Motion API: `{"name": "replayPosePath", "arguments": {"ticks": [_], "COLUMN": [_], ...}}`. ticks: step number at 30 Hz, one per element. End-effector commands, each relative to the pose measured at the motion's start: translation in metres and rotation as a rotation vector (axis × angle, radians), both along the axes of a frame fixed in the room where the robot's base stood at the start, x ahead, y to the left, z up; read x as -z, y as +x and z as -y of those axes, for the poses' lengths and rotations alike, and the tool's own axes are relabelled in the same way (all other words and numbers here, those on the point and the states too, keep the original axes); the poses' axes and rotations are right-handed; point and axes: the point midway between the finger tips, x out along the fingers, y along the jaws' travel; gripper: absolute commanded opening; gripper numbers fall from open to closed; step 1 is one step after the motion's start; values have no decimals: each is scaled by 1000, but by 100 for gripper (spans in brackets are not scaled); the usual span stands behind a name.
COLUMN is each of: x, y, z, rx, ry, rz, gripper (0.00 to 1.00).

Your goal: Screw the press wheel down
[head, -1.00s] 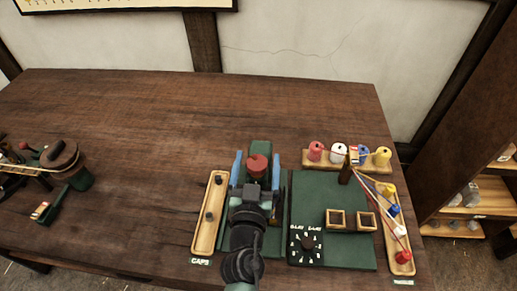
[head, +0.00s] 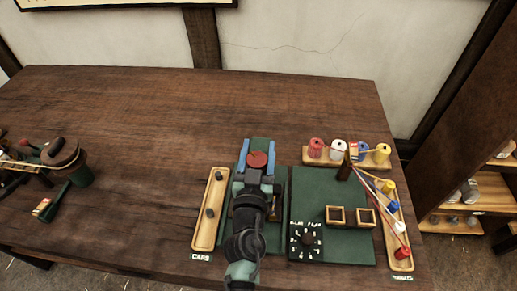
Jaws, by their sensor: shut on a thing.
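The press wheel, a round red disc (head: 258,160), tops the green press (head: 261,142) between two blue parts (head: 242,158). My gripper (head: 257,176) is at the near side of the red wheel, with my arm reaching up from the bottom of the view. It is shut, apparently on the wheel, though my own wrist hides the fingertips and the contact. Most of the press's lower body is hidden under my arm.
A caps tray (head: 210,210) stands close on the left. A green board (head: 325,190) with a dial (head: 306,241) and two wooden frames lies on the right. Coloured spools (head: 316,148) and strings stand beyond it. The table's left middle is clear.

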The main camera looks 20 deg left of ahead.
Motion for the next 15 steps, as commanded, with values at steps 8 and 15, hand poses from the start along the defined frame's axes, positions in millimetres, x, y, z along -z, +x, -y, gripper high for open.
{"name": "replayPosePath", "arguments": {"ticks": [8,15], "x": [3,5], "y": [1,3], "z": [0,2], "rx": [18,102], "ry": [-2,-1], "rz": [5,11], "gripper": [6,6]}}
